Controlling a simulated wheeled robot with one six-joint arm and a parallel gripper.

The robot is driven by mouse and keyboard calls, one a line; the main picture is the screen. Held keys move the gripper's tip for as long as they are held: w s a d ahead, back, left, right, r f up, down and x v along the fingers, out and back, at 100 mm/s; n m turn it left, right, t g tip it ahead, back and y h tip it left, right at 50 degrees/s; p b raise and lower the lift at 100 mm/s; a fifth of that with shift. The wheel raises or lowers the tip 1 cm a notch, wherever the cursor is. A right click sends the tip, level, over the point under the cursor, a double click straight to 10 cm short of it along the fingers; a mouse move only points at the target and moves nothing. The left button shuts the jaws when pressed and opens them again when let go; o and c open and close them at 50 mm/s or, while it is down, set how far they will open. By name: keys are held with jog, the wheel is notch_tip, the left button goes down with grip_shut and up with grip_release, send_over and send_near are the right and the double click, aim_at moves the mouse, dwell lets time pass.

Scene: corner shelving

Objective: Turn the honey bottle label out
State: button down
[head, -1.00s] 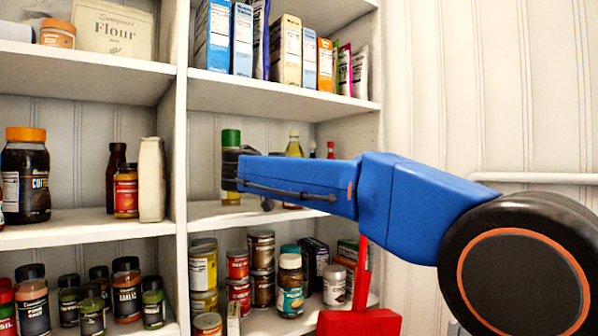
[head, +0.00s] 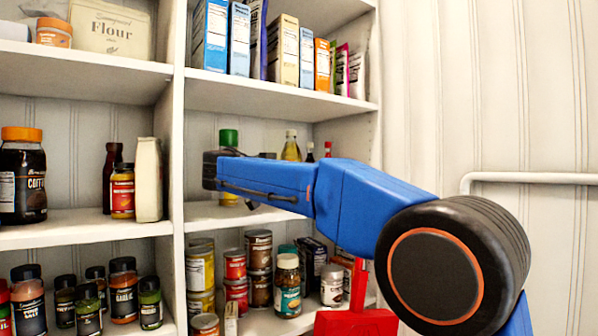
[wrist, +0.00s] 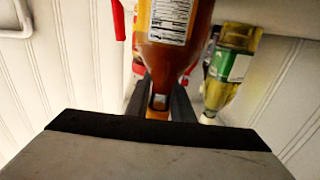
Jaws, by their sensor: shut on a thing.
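The honey bottle (wrist: 176,50) is amber and shows in the wrist view, where things appear upside down. A white panel of small print on it faces my wrist camera; its front label is not visible. My gripper (wrist: 160,98) is shut on the bottle's narrower part, one dark finger on each side. In the head view my gripper (head: 212,170) is at the middle shelf of the right bay.
A yellow-green bottle (wrist: 232,65) with a pale label stands close beside the honey bottle. Red items are partly hidden behind it. The upright divider (head: 178,120) is just left of my gripper. Cans and jars (head: 288,285) fill the shelf below.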

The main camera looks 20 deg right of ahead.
jog(key=shift+d+g, duration=0.1)
jog(key=shift+g, duration=0.2)
jog(key=shift+s+m+h, duration=0.1)
jog(key=shift+m+h, duration=0.2)
jog(key=shift+m, duration=0.1)
jog(key=shift+s+d+m+g+h, duration=0.1)
jog(key=shift+s+m+g+h, duration=0.2)
jog(key=shift+g, duration=0.35)
jog(key=shift+w+m+g+h, duration=0.1)
jog(key=shift+m+g, duration=0.3)
jog(key=shift+g, duration=0.25)
jog(key=c, duration=1.5)
grip_release()
jog(key=shift+o, duration=0.2)
notch_tip(320, 180, up, 10)
jog(key=shift+s, duration=0.1)
